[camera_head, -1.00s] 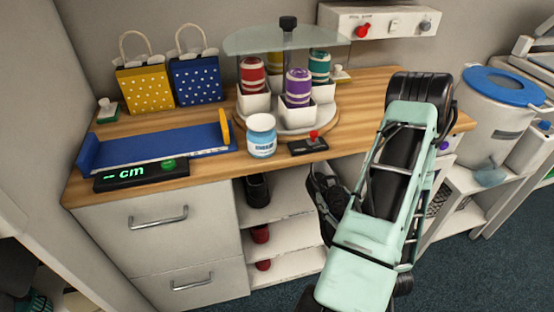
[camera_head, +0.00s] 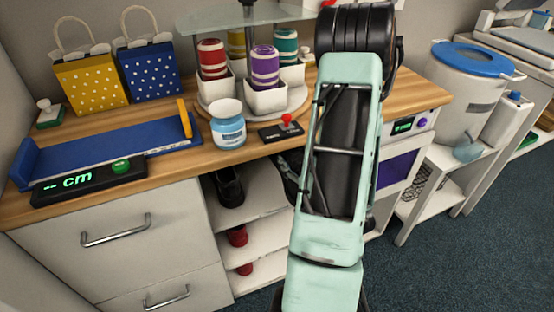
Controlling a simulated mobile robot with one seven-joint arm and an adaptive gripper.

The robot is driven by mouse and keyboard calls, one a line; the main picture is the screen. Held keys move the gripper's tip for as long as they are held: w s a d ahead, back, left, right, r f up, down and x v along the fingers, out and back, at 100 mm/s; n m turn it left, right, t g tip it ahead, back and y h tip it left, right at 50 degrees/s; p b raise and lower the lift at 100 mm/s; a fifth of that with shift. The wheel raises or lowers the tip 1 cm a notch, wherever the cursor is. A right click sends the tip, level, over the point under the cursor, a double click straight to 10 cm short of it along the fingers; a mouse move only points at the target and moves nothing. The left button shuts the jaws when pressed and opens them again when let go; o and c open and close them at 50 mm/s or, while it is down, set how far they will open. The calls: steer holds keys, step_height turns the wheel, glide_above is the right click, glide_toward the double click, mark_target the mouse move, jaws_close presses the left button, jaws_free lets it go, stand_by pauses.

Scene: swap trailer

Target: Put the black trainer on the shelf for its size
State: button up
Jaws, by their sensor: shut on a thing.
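The arm crosses the front of the shelves and hides most of my gripper (camera_head: 290,182). A dark piece of the black trainer (camera_head: 286,168) shows at the arm's left edge, where the gripper is shut on it. The open shelf unit (camera_head: 262,203) under the counter has stacked white shelves. Another dark shoe (camera_head: 229,186) stands on the upper shelf at the left. A red shoe (camera_head: 238,236) is on the shelf below, and another red shoe (camera_head: 245,268) is lower still. The blue measuring tray (camera_head: 110,150) on the counter is empty; its display (camera_head: 88,181) reads "-- cm".
A blue-labelled jar (camera_head: 228,130), a small red-knobbed box (camera_head: 282,130) and a carousel of coloured rolls (camera_head: 262,95) stand on the wooden counter. White drawers (camera_head: 115,245) lie left of the shelves. A blue-lidded bin (camera_head: 465,85) is at right. Carpet (camera_head: 445,260) is clear at lower right.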

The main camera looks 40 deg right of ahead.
steer(key=shift+w+d+f+b, duration=0.15)
steer(key=shift+w+b, duration=0.3)
steer(key=shift+b, duration=0.6)
steer(key=r+x, duration=0.1)
steer(key=x, duration=0.2)
steer(key=b+x, duration=0.1)
steer(key=x, duration=0.3)
steer(key=r+x, duration=0.1)
steer(key=x, duration=0.2)
steer(key=shift+w+r, duration=0.2)
steer(key=shift+w, duration=0.45)
step_height(320, 180, down, 2)
steer(key=shift+w+f+b, duration=0.15)
steer(key=shift+f+b, duration=0.1)
steer(key=shift+b, duration=0.55)
step_height(320, 180, down, 4)
steer(key=shift+f+b, duration=0.25)
steer(key=shift+b, duration=0.75)
steer(key=shift+w+d, duration=0.1)
steer(key=shift+w, duration=0.05)
steer(key=o, duration=1.6)
steer(key=shift+c, duration=0.2)
